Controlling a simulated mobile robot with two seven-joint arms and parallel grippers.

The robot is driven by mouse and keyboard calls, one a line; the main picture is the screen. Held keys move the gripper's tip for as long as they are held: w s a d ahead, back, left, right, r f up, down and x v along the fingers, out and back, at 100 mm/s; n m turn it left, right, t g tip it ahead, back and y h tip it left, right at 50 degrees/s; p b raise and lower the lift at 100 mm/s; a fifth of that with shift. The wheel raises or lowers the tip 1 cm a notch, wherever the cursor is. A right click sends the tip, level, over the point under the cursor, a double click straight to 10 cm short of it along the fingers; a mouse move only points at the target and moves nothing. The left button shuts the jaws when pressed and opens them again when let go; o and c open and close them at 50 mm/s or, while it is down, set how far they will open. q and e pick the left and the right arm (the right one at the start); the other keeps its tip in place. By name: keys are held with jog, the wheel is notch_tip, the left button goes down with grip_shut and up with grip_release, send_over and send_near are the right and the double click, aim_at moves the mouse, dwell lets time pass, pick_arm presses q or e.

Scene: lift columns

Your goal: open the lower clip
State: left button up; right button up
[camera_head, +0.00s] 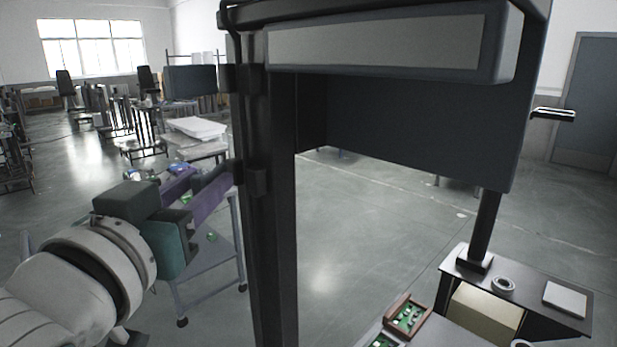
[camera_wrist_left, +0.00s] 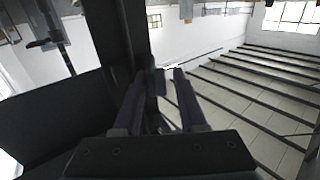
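A tall black post (camera_head: 272,230) stands in front of me with dark clips on its left side. The upper clip (camera_head: 250,78) sits near the hanging panel. The lower clip (camera_head: 252,178) is at about the height of my left gripper (camera_head: 214,177). That gripper has purple fingers, spread apart, pointing at the post just left of the lower clip. In the left wrist view, the open fingertips (camera_wrist_left: 160,73) lie on either side of a dark part of the post, likely the lower clip (camera_wrist_left: 155,82). I cannot tell whether they touch it. My right gripper is out of view.
A large dark panel (camera_head: 420,120) hangs from the frame right of the post. A low table (camera_head: 545,300) with a tape roll (camera_head: 503,284) stands at the lower right, near a wooden tray (camera_head: 425,306) of green boards. Open floor lies behind.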

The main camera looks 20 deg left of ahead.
pick_arm(q)
grip_shut()
dwell(0.3)
jog(key=shift+a+m+h+p, duration=0.4)
jog(key=shift+m+h+p, duration=0.3)
jog(key=shift+h+p, duration=0.2)
jog(key=shift+w+a+f+m+h, duration=0.1)
jog(key=shift+a+m+h, duration=0.25)
jog(key=shift+m+h, duration=0.65)
jog(key=shift+w+a+r+m+h, duration=0.15)
jog(key=shift+a+m+h, duration=0.35)
jog(key=shift+h, duration=1.05)
jog(key=shift+w+a+f+m+h, duration=0.15)
jog(key=shift+a+m+h, duration=0.1)
jog(key=shift+m+h, duration=0.8)
jog(key=shift+h, duration=0.3)
